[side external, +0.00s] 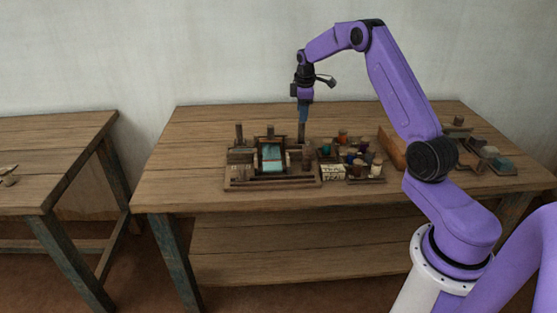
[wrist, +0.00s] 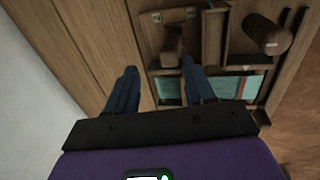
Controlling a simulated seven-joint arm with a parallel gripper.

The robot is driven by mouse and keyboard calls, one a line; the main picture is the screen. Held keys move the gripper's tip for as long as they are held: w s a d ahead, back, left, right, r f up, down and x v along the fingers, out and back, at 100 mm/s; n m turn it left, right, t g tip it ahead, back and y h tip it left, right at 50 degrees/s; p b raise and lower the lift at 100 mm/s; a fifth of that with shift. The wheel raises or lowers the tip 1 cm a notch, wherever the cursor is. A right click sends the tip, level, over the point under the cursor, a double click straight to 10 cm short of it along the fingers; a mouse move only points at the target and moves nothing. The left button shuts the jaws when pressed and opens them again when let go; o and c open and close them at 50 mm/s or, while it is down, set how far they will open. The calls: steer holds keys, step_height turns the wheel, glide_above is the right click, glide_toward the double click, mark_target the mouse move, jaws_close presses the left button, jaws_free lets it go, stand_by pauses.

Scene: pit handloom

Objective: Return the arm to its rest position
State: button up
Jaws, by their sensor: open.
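My gripper (side external: 303,122) points down above the back right part of the small wooden loom model (side external: 235,182) on the table. In the wrist view my gripper (wrist: 158,88) has its two dark blue fingers apart, with nothing held between them. Part of the loom (wrist: 150,42) shows beyond the fingers, with a teal cloth (wrist: 227,86) and upright wooden pegs. The teal cloth also shows in the side view (side external: 271,156). I cannot tell how far the fingertips are above the loom.
The wooden table (side external: 190,150) is bare at its left. Right of the loom stand a tray of coloured spools (side external: 358,160), a wooden block (side external: 392,148) and another tray (side external: 503,168). A second table (side external: 60,150) stands at the left. A wall is behind.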

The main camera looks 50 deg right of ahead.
steer(key=shift+r, duration=0.25)
steer(key=s+a+r, duration=0.1)
steer(key=a+r, duration=0.1)
steer(key=a, duration=0.6)
steer(key=s+a+r, duration=0.2)
steer(key=a, duration=0.6)
steer(key=s+a+r+n+y, duration=0.2)
steer(key=s+a+r, duration=0.2)
steer(key=s+a, duration=0.95)
steer(key=s, duration=1.1)
steer(key=s+a+n+g, duration=0.1)
steer(key=s+a, duration=0.2)
steer(key=s, duration=1.1)
steer(key=shift+s+f+n, duration=0.25)
steer(key=shift+f+n, duration=0.05)
steer(key=shift+f, duration=0.1)
